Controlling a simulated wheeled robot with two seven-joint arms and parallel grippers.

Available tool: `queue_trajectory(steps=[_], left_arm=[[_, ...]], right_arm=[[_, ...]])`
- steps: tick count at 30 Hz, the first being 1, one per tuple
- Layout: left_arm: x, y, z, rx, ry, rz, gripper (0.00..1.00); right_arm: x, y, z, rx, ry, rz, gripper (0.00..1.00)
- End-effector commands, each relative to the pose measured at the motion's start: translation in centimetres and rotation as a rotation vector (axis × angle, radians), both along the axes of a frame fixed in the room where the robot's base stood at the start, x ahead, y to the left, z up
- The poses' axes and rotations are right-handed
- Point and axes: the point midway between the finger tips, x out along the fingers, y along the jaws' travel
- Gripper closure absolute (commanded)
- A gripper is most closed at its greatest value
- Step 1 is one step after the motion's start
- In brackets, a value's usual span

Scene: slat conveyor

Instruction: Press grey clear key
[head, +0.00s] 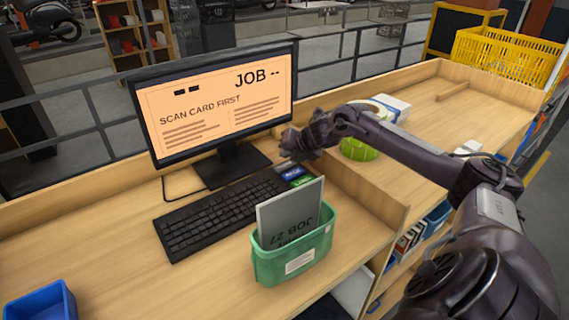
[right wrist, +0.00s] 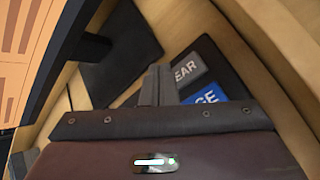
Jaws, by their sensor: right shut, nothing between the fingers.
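The grey clear key (right wrist: 187,71), with the letters "EAR" showing, lies on a dark key pad in the right wrist view. A blue key (right wrist: 205,97) sits beside it. In the head view the blue key (head: 291,171) and a green key (head: 301,182) show at the keyboard's right end; my right gripper hides the grey key there. My right gripper (head: 295,150) is shut and empty, above the far end of the pad. In the right wrist view its fingers (right wrist: 158,80) are together, overlapping the grey key's left side; I cannot tell whether they touch it. My left gripper is not in view.
The monitor (head: 215,100) reads "JOB --" and "SCAN CARD FIRST". A black keyboard (head: 220,215) lies before it. A green bin (head: 292,258) holds a grey card marked "JOB 27". A wooden divider stands right of the keys. A blue tray (head: 40,302) is at the front left.

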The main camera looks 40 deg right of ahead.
Motion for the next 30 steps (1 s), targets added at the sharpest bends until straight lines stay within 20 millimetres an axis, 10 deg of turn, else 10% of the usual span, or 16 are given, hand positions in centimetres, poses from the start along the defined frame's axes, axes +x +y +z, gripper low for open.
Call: queue_trajectory(steps=[10,30], left_arm=[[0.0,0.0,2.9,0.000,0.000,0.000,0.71],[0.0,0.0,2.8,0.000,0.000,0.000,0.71]], right_arm=[[0.0,0.0,3.8,0.000,0.000,0.000,1.00],[0.0,0.0,3.8,0.000,0.000,0.000,1.00]])
